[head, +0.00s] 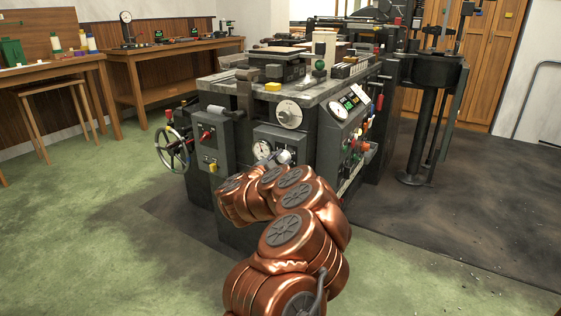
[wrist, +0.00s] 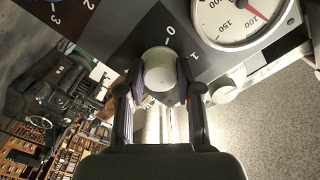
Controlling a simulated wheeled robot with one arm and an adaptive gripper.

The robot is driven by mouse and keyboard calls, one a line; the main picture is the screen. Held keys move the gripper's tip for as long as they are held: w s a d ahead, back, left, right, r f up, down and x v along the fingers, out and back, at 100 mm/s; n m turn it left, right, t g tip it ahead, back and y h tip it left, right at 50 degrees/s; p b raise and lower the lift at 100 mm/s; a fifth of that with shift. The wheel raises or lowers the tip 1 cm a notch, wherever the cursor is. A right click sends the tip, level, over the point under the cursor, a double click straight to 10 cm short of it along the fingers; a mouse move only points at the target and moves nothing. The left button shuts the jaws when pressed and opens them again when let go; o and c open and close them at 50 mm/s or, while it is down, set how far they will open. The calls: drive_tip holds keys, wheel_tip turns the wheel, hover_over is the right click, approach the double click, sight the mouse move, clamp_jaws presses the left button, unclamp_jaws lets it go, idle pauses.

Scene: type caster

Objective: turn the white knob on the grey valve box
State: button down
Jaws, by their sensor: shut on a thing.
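The white knob (wrist: 160,70) is between the two fingers of my gripper (wrist: 160,78) in the wrist view, with a finger against each side. My gripper is shut on it. The marks 0 and 1 are printed on the dark face beside the knob. The grey valve box (head: 268,133) shows in the head view on the near side of the machine, with a round white gauge (head: 261,149) on its face. My copper-coloured arm reaches up to it and hides its lower part. In the wrist view the gauge (wrist: 240,18) has a red needle.
A second white knob-like part (wrist: 222,91) sits just right of my gripper in the wrist view. In the head view, another grey box with a red knob (head: 206,135) and a handwheel (head: 173,148) stand to the left. A white dial (head: 289,114) is above. Green floor lies open at left.

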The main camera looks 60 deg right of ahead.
drive_tip(key=c, duration=0.8)
unclamp_jaws()
drive_tip(key=shift+o, duration=0.2)
drive_tip(key=a, duration=1.2)
drive_tip(key=shift+s, duration=0.25)
